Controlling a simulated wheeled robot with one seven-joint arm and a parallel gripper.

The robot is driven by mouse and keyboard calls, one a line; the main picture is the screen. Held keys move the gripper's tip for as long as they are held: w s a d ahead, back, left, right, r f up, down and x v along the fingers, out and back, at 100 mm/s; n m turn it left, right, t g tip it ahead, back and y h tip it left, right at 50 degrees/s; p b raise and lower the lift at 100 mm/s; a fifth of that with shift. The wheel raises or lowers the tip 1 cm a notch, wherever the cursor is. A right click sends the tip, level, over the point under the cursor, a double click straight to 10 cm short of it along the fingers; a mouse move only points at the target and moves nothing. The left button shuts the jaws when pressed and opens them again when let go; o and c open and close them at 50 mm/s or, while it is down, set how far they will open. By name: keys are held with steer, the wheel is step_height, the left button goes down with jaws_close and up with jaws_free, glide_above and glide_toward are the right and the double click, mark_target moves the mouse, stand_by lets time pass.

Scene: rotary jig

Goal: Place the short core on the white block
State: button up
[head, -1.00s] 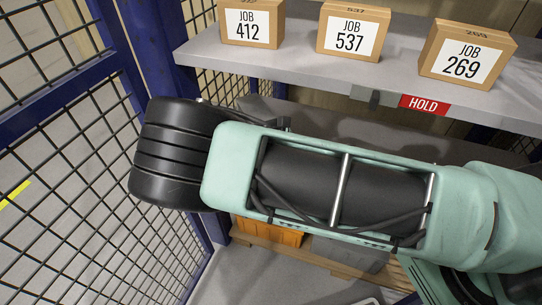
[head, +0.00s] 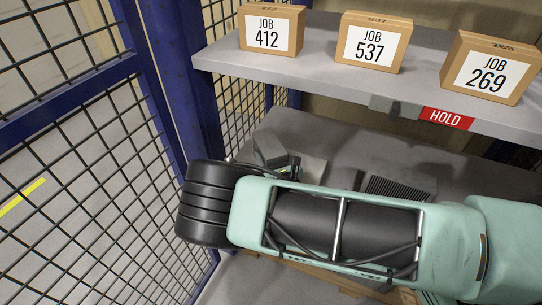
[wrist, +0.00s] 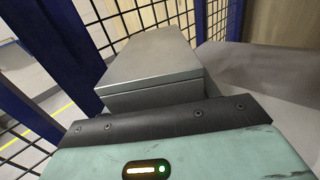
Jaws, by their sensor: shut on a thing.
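My gripper (wrist: 160,125) shows in the wrist view only as its teal housing with a black front edge. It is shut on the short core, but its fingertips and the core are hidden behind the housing. In the head view my arm's dark wrist end hides the gripper. A grey block (wrist: 150,62) with a seam along its side stands just beyond the housing in the wrist view. A similar grey block (head: 270,148) shows past my arm on the bench side in the head view. I cannot make out a white block in either view.
A shelf (head: 325,75) with boxes marked 412 (head: 268,32), 537 (head: 372,44) and 269 (head: 488,70) hangs above the dark bench (head: 340,145). A red HOLD label (head: 446,118) is on its edge. A black ribbed piece (head: 400,187) lies behind my arm. Mesh fencing (head: 80,130) closes the left.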

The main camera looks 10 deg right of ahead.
steer(key=shift+r, duration=0.1)
steer(key=o, duration=1.6)
steer(key=shift+c, duration=0.2)
